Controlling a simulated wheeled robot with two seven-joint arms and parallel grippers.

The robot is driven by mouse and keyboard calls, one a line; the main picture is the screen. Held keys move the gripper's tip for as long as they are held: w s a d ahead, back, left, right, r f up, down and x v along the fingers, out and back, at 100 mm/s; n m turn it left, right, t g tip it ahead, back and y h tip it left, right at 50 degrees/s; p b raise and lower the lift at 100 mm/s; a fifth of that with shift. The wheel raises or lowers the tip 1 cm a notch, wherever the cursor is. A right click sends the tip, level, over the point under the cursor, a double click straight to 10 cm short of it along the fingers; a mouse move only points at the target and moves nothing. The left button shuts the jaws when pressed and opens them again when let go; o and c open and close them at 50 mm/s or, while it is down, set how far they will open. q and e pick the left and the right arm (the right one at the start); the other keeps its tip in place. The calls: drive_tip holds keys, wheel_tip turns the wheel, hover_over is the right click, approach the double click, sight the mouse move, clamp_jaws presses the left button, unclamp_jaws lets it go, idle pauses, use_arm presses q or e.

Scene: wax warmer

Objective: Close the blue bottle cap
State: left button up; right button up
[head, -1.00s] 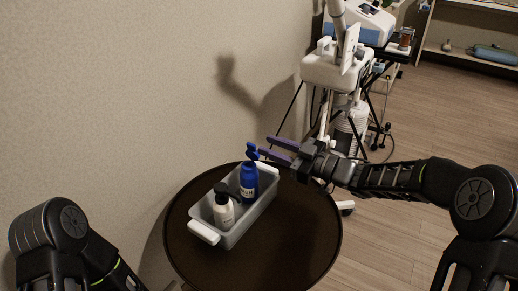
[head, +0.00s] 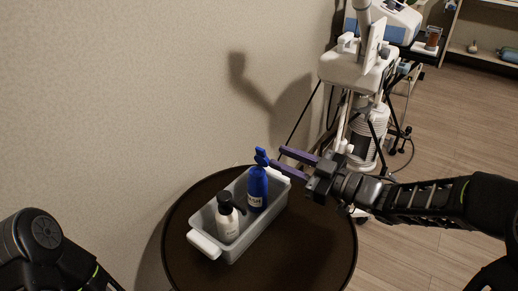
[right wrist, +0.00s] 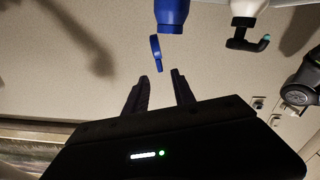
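The blue bottle (head: 257,190) stands upright in a grey tray with white handles (head: 207,245) on the round dark table. Its blue cap (head: 261,157) is flipped up above the bottle's top. My right gripper (head: 275,157) is open, its two purple fingers pointing left toward the raised cap. In the right wrist view the cap (right wrist: 156,52) hangs by the bottle (right wrist: 171,14), just beyond the tips of the open, empty fingers (right wrist: 159,76). Contact with the cap is not visible. My left gripper is out of view; only part of my left arm shows at lower left.
A white bottle with a black pump (head: 227,222) stands in the same tray, left of the blue bottle. The round dark table (head: 310,250) is bare at right. A wall (head: 120,90) rises behind, and a white wheeled device (head: 345,68) stands at the back right.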

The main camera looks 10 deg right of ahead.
sight(265, 151)
drive_tip(key=x, duration=0.7)
drive_tip(key=shift+b, duration=0.4)
drive_tip(key=shift+c, duration=0.2)
clamp_jaws()
